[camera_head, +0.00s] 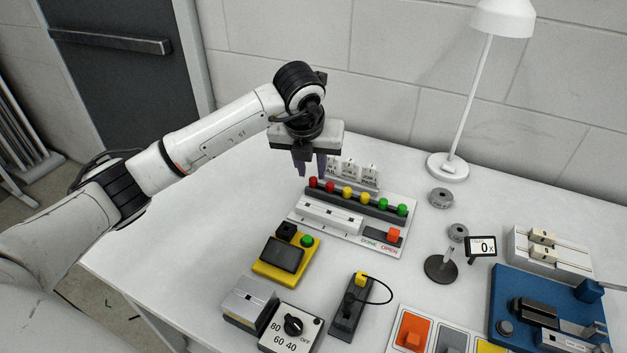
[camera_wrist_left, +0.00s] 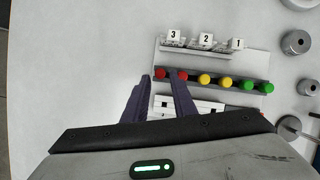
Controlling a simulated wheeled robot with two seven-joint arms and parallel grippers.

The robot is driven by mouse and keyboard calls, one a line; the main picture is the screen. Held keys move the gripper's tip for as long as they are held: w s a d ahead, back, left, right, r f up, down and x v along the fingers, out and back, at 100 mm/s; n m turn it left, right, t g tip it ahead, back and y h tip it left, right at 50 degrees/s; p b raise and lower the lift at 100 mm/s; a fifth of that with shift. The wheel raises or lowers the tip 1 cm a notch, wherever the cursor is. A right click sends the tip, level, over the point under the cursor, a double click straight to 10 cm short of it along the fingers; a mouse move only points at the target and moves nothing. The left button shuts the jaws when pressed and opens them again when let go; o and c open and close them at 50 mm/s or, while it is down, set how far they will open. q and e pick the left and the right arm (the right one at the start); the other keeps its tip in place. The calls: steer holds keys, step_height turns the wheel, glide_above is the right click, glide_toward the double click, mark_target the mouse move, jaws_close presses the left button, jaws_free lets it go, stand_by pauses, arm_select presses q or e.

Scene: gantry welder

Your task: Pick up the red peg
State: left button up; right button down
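Two red pegs stand at the left end of a dark rack (camera_head: 356,202): the end red peg (camera_head: 313,182) and the second red peg (camera_head: 330,187). In the left wrist view the end red peg (camera_wrist_left: 160,73) and the second red peg (camera_wrist_left: 182,75) show just beyond the fingertips. My left gripper (camera_head: 311,172) hangs pointing down above the rack's left end. Its two dark fingers are apart with nothing between them; the open left gripper also shows in the wrist view (camera_wrist_left: 164,92). My right gripper is in neither view.
Two yellow pegs (camera_head: 347,192) and two green pegs (camera_head: 382,204) fill the rack's right side. White numbered blocks (camera_head: 350,170) stand behind it. A white lamp (camera_head: 447,166) is at back right. A yellow device (camera_head: 284,257) sits in front. The table's left is clear.

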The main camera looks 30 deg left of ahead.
mark_target(313, 177)
arm_select(q)
steer(key=x, duration=0.3)
steer(key=shift+w+f, duration=0.15)
steer(key=shift+f, duration=0.1)
steer(key=shift+c, duration=0.3)
jaws_close()
steer(key=shift+r, duration=0.15)
